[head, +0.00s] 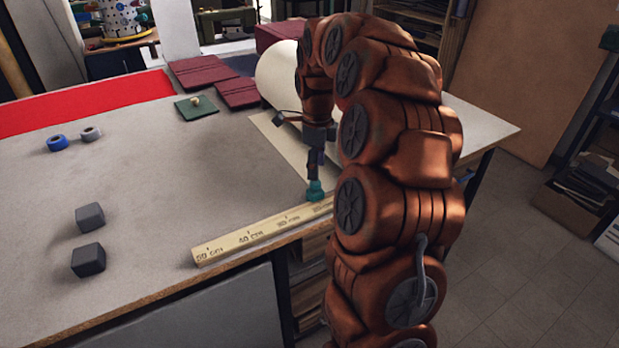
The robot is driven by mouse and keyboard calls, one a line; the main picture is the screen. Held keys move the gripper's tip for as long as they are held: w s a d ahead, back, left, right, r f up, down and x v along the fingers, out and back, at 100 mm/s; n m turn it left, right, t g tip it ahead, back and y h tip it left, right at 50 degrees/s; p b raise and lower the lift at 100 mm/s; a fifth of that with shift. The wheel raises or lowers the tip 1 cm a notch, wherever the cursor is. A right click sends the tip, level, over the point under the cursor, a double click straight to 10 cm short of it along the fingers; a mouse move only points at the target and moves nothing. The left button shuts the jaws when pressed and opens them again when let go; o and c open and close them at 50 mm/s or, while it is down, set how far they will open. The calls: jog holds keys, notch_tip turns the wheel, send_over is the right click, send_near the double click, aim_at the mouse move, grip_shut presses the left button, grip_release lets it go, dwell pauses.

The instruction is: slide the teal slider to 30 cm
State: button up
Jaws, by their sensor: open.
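A pale wooden ruler (225,249) lies along the table's front edge. Its marks read 50 cm at the left end, then 40 cm and 30 cm, with another mark partly hidden to the right. The teal slider (316,190) stands upright on the ruler, right of the 30 cm mark and close to the partly hidden mark. My gripper (315,178) points down directly over the slider and is open. Whether its fingers are around the slider's top or just above it cannot be told. My arm hides the ruler's right end.
Two dark grey blocks (89,239) sit at the left front. A blue ring (56,143) and a grey ring (91,134) lie farther back. A green pad (197,107), maroon covers (205,70) and a cream roll (279,75) are at the back. The table's middle is clear.

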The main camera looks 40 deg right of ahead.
aim_at(315, 190)
jog(key=shift+a+f+p, duration=0.1)
jog(key=shift+f+p, duration=0.35)
jog(key=shift+f, duration=1.7)
jog(key=shift+c, duration=0.3)
grip_shut()
